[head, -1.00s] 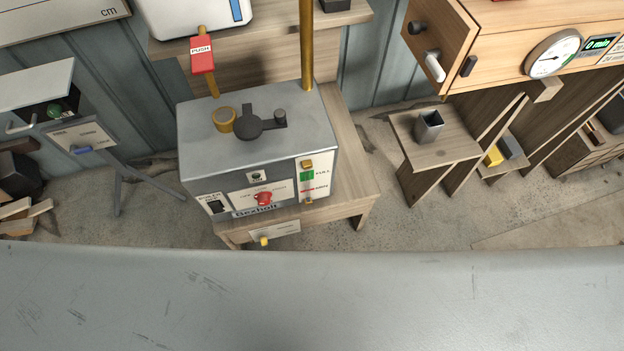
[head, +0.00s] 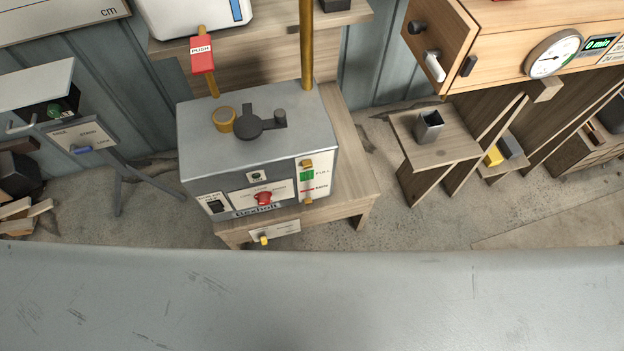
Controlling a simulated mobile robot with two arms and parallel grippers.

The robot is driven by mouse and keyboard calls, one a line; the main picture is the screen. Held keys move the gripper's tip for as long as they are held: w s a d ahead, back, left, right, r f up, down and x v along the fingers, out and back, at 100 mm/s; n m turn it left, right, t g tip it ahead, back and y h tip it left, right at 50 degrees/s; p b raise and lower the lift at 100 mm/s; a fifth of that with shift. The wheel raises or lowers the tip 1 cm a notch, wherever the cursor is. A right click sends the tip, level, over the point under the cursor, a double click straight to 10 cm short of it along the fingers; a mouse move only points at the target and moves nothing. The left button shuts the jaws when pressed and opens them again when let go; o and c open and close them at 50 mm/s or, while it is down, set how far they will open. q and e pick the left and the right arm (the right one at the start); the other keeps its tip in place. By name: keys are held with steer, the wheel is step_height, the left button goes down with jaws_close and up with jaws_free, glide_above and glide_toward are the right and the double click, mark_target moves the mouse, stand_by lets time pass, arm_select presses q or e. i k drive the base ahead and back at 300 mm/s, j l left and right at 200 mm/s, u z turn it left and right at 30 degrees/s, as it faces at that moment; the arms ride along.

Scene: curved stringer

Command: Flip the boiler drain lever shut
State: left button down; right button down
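The boiler (head: 255,135) is a grey metal box on a wooden stand, left of centre in the head view. Its front has a red knob (head: 263,198), a dark switch and a gauge strip marked FULL at the top. Below the box, on the stand's front edge, a small pale plate (head: 282,231) carries a yellow-tipped lever (head: 264,240). The label on this plate is too small to read, and I cannot tell which way the lever is set. Neither of my grippers is in view.
A grey curved surface (head: 310,300) fills the bottom of the view. A panel with a blue lever (head: 82,150) stands on legs at left. A small wooden stand (head: 435,150) with a grey cup (head: 429,126) is at right. Concrete floor (head: 420,225) is bare between the stands.

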mark_target(263, 239)
steer(key=k+u, duration=0.25)
steer(key=k+j+u, duration=0.25)
steer(key=k, duration=0.2)
steer(key=j+z, duration=0.1)
steer(key=z, duration=0.4)
steer(key=i+j+z, duration=0.1)
steer(key=j+z, duration=0.25)
steer(key=j, duration=0.45)
steer(key=j+z, duration=0.4)
steer(key=j, duration=1.45)
